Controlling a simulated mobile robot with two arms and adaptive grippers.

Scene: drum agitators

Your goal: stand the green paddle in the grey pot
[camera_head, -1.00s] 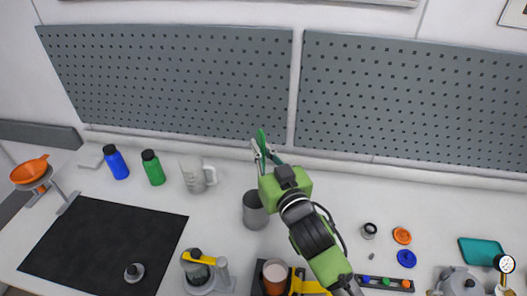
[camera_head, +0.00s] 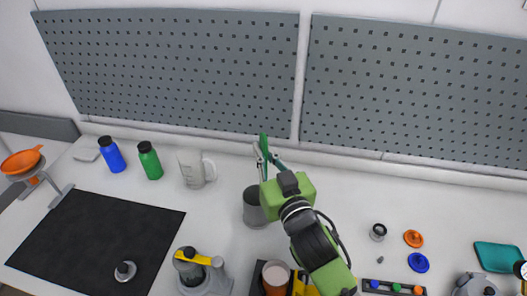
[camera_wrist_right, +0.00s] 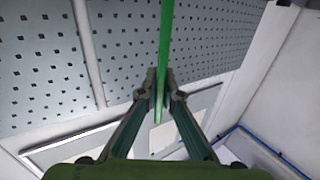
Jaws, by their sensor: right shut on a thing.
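My right gripper (camera_head: 263,158) is shut on the green paddle (camera_head: 264,143), which stands up between the fingertips. The right wrist view shows the paddle (camera_wrist_right: 165,60) as a long green strip held between the two fingers (camera_wrist_right: 160,85). Its lower end shows just below the fingertips there. The grey pot (camera_head: 255,210) stands upright on the table, partly hidden behind my right wrist. The gripper appears above and beyond the pot in the head view; the exact height cannot be told. My left gripper is not in view.
A clear jug (camera_head: 196,168), a green bottle (camera_head: 150,160) and a blue bottle (camera_head: 111,154) stand to the left. A black mat (camera_head: 90,240) lies front left. A pegboard (camera_head: 180,70) rises behind.

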